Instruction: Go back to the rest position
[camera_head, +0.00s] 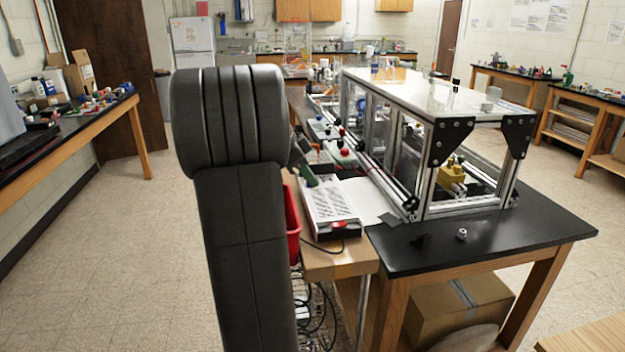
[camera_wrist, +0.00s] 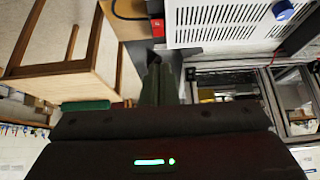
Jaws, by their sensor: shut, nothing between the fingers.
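My gripper (camera_wrist: 158,65) shows in the wrist view as two dark greenish fingers close together, pointing away from the camera, with nothing visible between them. The dark wrist body with a green light fills the bottom of that view. In the head view my dark arm stands upright left of centre and hides most of the gripper. Only a small dark and green part shows at the arm's right edge, above the left side of the white slotted box (camera_head: 332,208).
The aluminium extrusion frame (camera_head: 437,170) stands on a black-topped table (camera_head: 480,237) to the right. A red bin (camera_head: 293,225) is partly hidden behind my arm. A cardboard box (camera_head: 460,308) is under the table. Open floor (camera_head: 130,240) lies to the left, before a side bench (camera_head: 60,135).

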